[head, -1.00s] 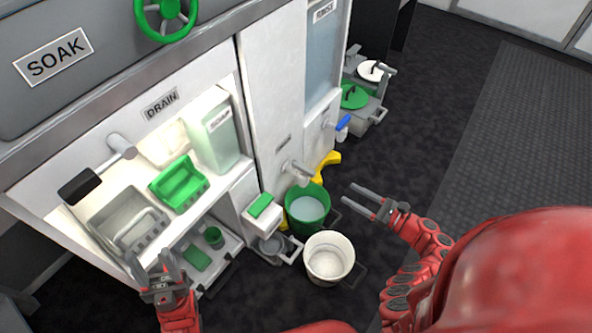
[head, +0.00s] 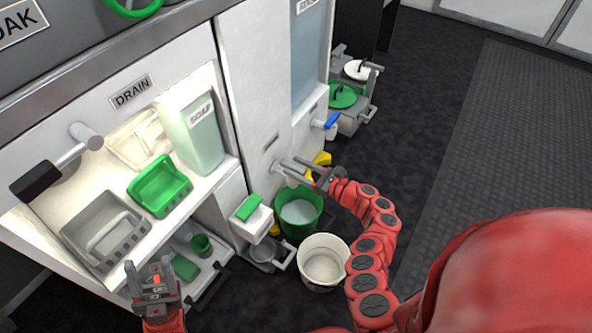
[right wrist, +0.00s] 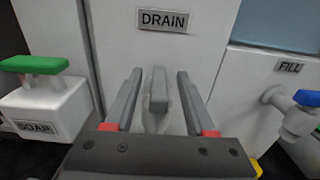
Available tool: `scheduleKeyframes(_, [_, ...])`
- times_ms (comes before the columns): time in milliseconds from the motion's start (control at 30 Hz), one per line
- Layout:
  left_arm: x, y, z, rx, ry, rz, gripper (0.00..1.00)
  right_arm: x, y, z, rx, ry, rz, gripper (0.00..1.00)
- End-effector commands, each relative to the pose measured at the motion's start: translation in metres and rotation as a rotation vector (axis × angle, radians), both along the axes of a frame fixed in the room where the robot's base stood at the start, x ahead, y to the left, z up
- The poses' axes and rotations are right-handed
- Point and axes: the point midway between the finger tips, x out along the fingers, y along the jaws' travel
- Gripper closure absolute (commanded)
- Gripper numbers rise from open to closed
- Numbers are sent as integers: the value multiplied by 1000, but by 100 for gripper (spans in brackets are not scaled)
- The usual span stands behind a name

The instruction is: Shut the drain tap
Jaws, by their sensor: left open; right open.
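In the right wrist view the grey drain tap (right wrist: 159,92) stands out from a white panel, below a plate reading DRAIN (right wrist: 164,20). Its bar-shaped handle lies between the two open fingers of my right gripper (right wrist: 158,78), with a gap on each side. The tap's lower body is partly hidden. In the head view my right gripper (head: 292,167) reaches left to this tap, above the green bucket (head: 299,212), and covers much of it. My left gripper (head: 149,267) is open and empty at the lower left, in front of the cabinet's lower shelf.
A cream bucket (head: 322,262) stands in front of the green one. A soap box with a green top (head: 249,208) is left of the tap. A blue-handled tap (head: 328,123) is to the right. A black-handled lever (head: 40,180) sticks out at the left. The right floor is clear.

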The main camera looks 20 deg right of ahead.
Motion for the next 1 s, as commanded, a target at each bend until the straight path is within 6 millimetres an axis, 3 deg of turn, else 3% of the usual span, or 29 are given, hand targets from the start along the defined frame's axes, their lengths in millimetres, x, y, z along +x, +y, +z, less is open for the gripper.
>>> scheduleKeyframes(333, [0, -1, -1, 4, 0, -2, 50, 3, 3, 0, 1, 1, 1, 45])
scheduleKeyframes(633, [0, -1, -1, 3, 0, -2, 50, 3, 3, 0, 1, 1, 1, 99])
scheduleKeyframes(1000, [0, 0, 1, 0, 0, -1, 50, 3, 3, 1, 1, 1, -12, 100])
